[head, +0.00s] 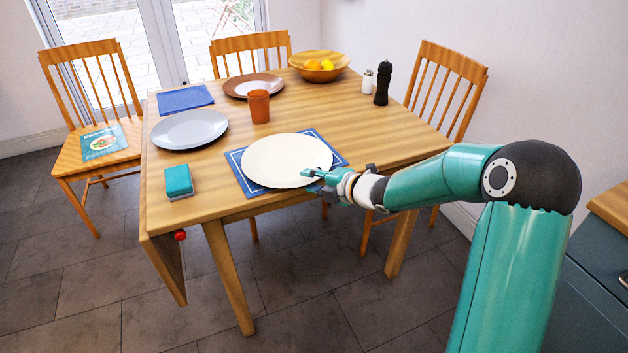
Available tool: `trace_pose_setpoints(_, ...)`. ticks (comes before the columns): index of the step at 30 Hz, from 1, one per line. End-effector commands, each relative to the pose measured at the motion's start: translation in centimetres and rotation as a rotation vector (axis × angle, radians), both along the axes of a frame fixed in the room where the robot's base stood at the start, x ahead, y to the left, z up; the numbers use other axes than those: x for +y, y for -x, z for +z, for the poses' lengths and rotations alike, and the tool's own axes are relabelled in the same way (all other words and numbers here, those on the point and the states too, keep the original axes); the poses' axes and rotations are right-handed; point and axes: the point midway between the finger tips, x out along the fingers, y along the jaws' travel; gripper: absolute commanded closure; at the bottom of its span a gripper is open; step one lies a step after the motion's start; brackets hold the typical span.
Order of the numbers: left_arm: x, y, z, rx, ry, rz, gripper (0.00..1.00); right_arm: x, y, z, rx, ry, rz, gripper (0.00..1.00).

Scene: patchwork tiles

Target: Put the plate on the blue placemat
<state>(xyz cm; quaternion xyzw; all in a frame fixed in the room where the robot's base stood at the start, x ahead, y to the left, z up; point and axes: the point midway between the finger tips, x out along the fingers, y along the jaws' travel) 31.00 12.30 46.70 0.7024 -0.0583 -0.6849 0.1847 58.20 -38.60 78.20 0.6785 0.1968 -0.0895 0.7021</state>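A cream plate (286,160) lies over a blue placemat (240,179) with a white border line, at the table's front edge. The placemat shows around the plate at the left, front and right. My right gripper (311,177) is at the plate's front right rim, its fingertips overlapping the rim in this view. It is small here, and I cannot tell whether its fingers are closed on the rim. A grey-blue plate (190,130) lies on bare wood to the left. A plain blue cloth or mat (185,99) lies at the back left. My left gripper is out of view.
An orange cup (259,106) stands behind the cream plate. A teal sponge-like block (179,182) is at the front left. A brown plate (238,86), fruit bowl (320,76), salt shaker (367,82) and dark pepper mill (383,84) stand farther back. Chairs surround the table.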

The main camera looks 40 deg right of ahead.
Motion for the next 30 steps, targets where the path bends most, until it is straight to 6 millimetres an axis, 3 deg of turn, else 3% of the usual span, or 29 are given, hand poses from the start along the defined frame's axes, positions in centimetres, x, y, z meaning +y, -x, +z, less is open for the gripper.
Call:
trace_pose_setpoints(5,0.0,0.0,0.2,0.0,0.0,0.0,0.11,-0.3,1.3,0.7,-0.001,0.0,-0.002,0.69)
trace_pose_setpoints(21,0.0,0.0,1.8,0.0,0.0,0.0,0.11,-1.7,9.9,4.5,-0.001,0.001,-0.004,0.69)
trace_pose_setpoints(30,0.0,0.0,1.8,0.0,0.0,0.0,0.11,-1.3,10.6,4.1,0.013,-0.037,-0.009,0.69)
